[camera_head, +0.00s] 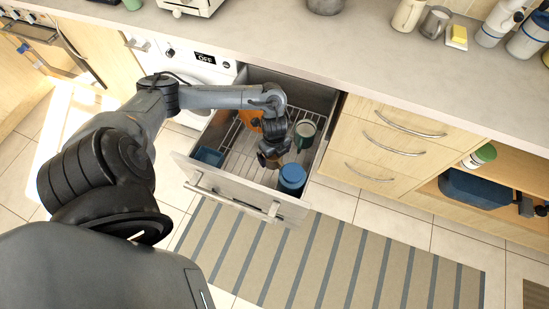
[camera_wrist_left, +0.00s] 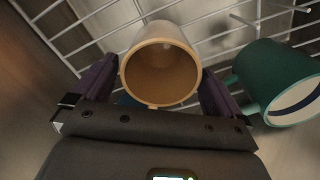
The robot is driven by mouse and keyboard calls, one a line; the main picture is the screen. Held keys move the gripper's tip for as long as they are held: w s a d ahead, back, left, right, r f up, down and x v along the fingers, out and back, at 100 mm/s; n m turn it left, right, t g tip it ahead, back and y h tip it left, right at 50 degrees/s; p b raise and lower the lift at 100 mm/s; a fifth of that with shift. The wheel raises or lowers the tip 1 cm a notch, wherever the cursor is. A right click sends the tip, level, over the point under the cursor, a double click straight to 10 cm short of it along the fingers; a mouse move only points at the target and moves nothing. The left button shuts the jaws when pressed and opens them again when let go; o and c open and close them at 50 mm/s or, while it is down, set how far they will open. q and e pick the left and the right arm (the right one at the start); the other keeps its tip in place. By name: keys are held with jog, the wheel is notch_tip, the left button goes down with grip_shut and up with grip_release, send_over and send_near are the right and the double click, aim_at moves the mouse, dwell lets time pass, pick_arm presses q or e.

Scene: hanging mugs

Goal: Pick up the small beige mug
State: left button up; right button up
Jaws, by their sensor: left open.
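The small beige mug (camera_wrist_left: 160,62) lies in the wire rack with its open mouth toward the left wrist camera. It sits between the two dark purple fingers of my left gripper (camera_wrist_left: 158,90), which is open around it. I cannot tell whether either finger touches it. In the head view, my left gripper (camera_head: 272,152) is down inside the pulled-out drawer, and the mug (camera_head: 267,161) shows only as a small brownish patch, largely hidden by the gripper. My right gripper is in neither view.
The drawer's front wall (camera_head: 230,188) and sides surround the rack. A green mug (camera_wrist_left: 275,78) is close by on the right in the wrist view. A blue-lidded item (camera_head: 292,178), an orange item (camera_head: 250,119) and a blue dish (camera_head: 208,156) are also in the drawer.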

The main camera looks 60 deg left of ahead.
aim_at(275, 158)
pick_arm(q)
jog(key=shift+f, duration=1.75)
jog(key=shift+c, duration=0.3)
jog(key=c, duration=1.2)
jog(key=shift+r, duration=0.1)
